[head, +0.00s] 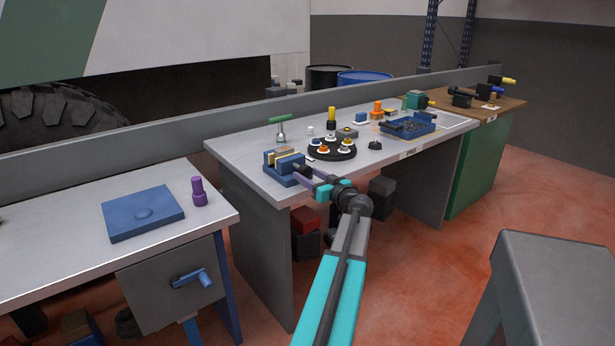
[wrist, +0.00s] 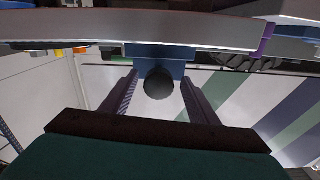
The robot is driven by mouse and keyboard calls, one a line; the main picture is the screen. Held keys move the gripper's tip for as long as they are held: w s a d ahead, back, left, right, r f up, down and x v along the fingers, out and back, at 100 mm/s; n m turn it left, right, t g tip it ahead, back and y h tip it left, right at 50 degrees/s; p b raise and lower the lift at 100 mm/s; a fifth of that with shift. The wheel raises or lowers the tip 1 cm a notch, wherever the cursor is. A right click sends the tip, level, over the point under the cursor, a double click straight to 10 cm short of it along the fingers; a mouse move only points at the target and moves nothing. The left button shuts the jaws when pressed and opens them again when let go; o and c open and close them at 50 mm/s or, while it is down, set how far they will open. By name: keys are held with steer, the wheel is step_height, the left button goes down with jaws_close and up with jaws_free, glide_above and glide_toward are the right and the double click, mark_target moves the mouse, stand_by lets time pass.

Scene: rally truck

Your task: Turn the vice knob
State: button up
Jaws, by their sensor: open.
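The blue vice (head: 284,171) stands at the near left corner of the middle workbench, with a yellowish block at its jaws. Its dark round knob (wrist: 158,85) faces my wrist camera, in front of the vice's blue body (wrist: 170,62). In the head view the knob is hidden or too small to make out. My gripper (head: 309,181) is at the vice's right side, with purple fingers pointing at it. In the wrist view the fingers are open, one on each side of the knob, with a visible gap on both sides.
A black round tray (head: 331,152) with several small pieces stands right of the vice. A green-handled tool (head: 282,128) stands behind it. The bench's front edge (head: 390,158) is close to my gripper. A grey stool or table (head: 560,262) is at the lower right; red floor between is clear.

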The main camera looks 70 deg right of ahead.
steer(key=shift+w+d, duration=0.15)
steer(key=shift+w, duration=0.05)
steer(key=shift+c, duration=0.4)
steer(key=c, duration=1)
steer(key=shift+o, duration=0.2)
steer(key=shift+a+f, duration=0.1)
steer(key=shift+a, duration=0.15)
steer(key=shift+d, duration=0.1)
steer(key=shift+m+b, duration=0.3)
steer(key=shift+b, duration=0.05)
steer(key=shift+w, duration=0.1)
